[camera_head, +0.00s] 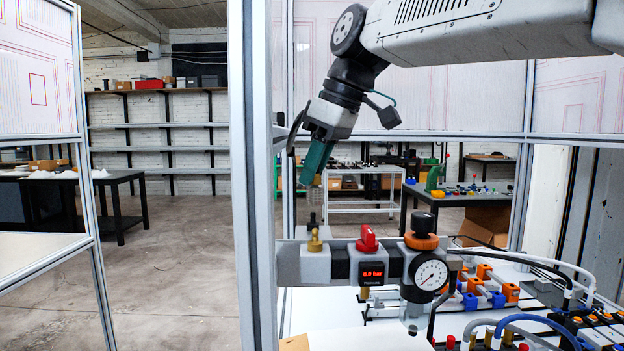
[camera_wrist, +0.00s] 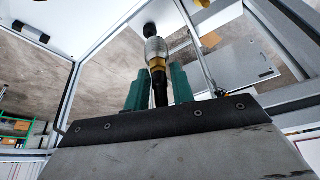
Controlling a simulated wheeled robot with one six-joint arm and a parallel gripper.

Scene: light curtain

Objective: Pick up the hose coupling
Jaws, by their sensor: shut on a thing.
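The hose coupling (camera_wrist: 156,53) is between my fingers in the wrist view. It has a silver knurled body, a brass collar and a black lower part. My gripper (camera_wrist: 159,92) is shut on it, with one green finger on each side of the black part. In the head view my gripper (camera_head: 309,180) points down above the brass fitting (camera_head: 314,241) at the left end of the air unit. The coupling is hard to make out there against the background. I cannot tell whether its far end touches anything.
The air unit carries a red knob (camera_head: 367,239), a display reading 0.0 bar (camera_head: 373,273) and a round gauge (camera_head: 431,275). A metal frame post (camera_head: 252,180) stands close left of my gripper. Hoses and valve blocks (camera_head: 487,290) lie at the lower right.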

